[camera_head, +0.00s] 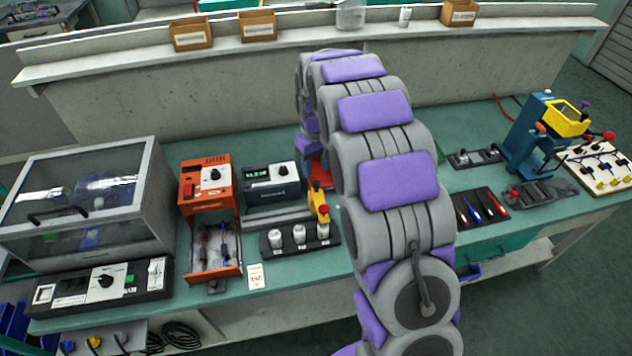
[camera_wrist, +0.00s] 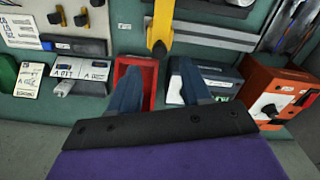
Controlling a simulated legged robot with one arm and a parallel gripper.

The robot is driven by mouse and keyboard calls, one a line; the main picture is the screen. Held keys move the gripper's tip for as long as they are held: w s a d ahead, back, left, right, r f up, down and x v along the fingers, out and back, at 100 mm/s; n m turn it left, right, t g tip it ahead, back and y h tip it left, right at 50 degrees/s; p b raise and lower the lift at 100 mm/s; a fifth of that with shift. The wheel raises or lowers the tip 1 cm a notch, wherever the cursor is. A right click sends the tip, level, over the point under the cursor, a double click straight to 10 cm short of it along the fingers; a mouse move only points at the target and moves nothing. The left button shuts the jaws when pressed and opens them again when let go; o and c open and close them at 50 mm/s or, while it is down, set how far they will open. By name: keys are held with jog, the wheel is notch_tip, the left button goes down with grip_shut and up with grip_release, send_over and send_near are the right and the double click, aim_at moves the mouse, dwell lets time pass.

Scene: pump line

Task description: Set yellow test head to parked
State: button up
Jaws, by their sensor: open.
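A yellow arm-like piece (camera_head: 319,203), which looks like the yellow test head, stands on the bench beside white-capped bottles (camera_head: 299,234). In the wrist view the yellow piece (camera_wrist: 160,25) reaches down from the top edge, its end just beyond my fingertips. A red frame (camera_wrist: 121,66) lies below it, partly behind my left finger. My gripper (camera_wrist: 159,66) is open, its two blue-grey fingers apart with nothing seen between them. In the head view my arm hides the gripper and part of the red piece (camera_head: 320,173).
An orange unit (camera_head: 207,183) with an open drawer and a dark meter box (camera_head: 271,183) stand left of my arm. A glass-lidded case (camera_head: 85,200) is further left. A blue press with a yellow top (camera_head: 566,118) stands right. A wall with a ledge runs behind.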

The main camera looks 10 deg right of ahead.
aim_at(316, 182)
notch_tip(316, 182, down, 6)
jog(key=shift+b, duration=0.55)
grip_shut()
dwell(0.4)
